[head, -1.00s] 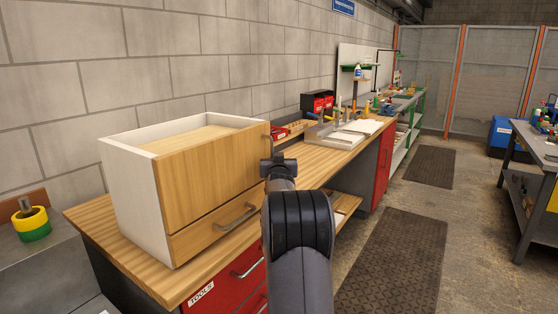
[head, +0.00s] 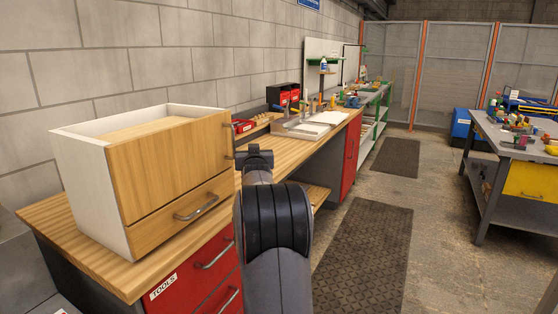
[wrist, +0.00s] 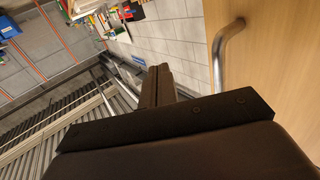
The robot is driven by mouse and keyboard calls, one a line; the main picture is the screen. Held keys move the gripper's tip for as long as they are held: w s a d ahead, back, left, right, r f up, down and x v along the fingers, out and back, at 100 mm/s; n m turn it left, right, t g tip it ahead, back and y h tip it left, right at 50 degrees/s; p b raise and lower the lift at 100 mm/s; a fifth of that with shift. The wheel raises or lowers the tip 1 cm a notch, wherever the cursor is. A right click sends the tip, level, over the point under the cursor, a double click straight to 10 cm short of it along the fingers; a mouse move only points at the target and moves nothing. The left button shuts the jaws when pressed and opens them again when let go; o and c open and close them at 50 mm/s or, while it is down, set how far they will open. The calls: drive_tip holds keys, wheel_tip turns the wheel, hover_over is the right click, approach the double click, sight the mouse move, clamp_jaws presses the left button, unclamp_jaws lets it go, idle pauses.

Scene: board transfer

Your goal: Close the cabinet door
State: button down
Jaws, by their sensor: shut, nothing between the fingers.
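The cabinet (head: 80,190) is a white box, open at the top, with a light wooden door (head: 170,165) above a wooden drawer front (head: 185,212). The door looks flush with the drawer front; a small gap cannot be ruled out. Its metal handle (head: 229,149) is at the door's right edge. My gripper (head: 254,158) is just right of that handle, its fingertips hidden from the head view. In the wrist view my gripper (wrist: 160,85) is shut and empty, left of the handle (wrist: 226,52) and door face (wrist: 272,60), apparently apart from both.
The cabinet stands on a wooden workbench (head: 85,262) with red drawers (head: 205,268). A block wall is behind. The floor to the right, with dark mats (head: 365,255), is free up to another bench (head: 515,155).

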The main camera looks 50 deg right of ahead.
drive_tip(key=s+d+p, duration=0.1)
drive_tip(key=s+d, duration=0.1)
drive_tip(key=s, duration=0.6)
drive_tip(key=shift+s+d, duration=0.2)
drive_tip(key=shift+d, duration=0.2)
drive_tip(key=shift+w, duration=0.1)
drive_tip(key=w+a+p, duration=0.1)
drive_tip(key=w+a, duration=0.3)
drive_tip(key=w, duration=0.8)
drive_tip(key=shift+w, duration=0.3)
drive_tip(key=shift+a, duration=0.15)
